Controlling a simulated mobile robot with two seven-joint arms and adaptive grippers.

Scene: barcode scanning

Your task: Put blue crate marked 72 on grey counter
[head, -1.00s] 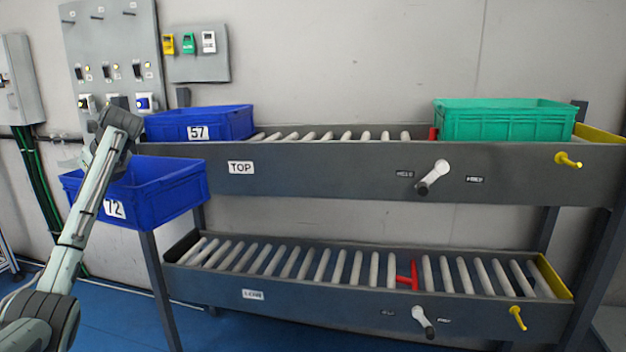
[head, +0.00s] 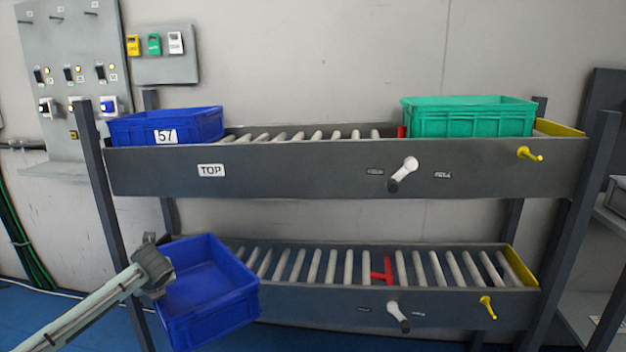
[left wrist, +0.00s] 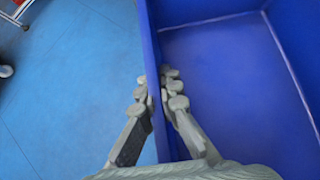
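The blue crate (head: 208,292) is held at the left end of the lower conveyor rack, in front of it and tilted. Its number label does not show now; it read 72 in the earlier head frame. My left gripper (head: 158,282) is at its left wall. In the left wrist view my left gripper (left wrist: 160,90) has its fingers on both sides of the crate's wall (left wrist: 152,50), shut on it. The crate's inside (left wrist: 225,80) looks empty. My right gripper is not in view. No grey counter can be made out for certain.
A blue crate marked 57 (head: 180,127) and a green crate (head: 468,118) sit on the top conveyor (head: 290,168). The lower conveyor's rollers (head: 330,265) are free of crates. A grey shelf (head: 603,218) stands at the far right.

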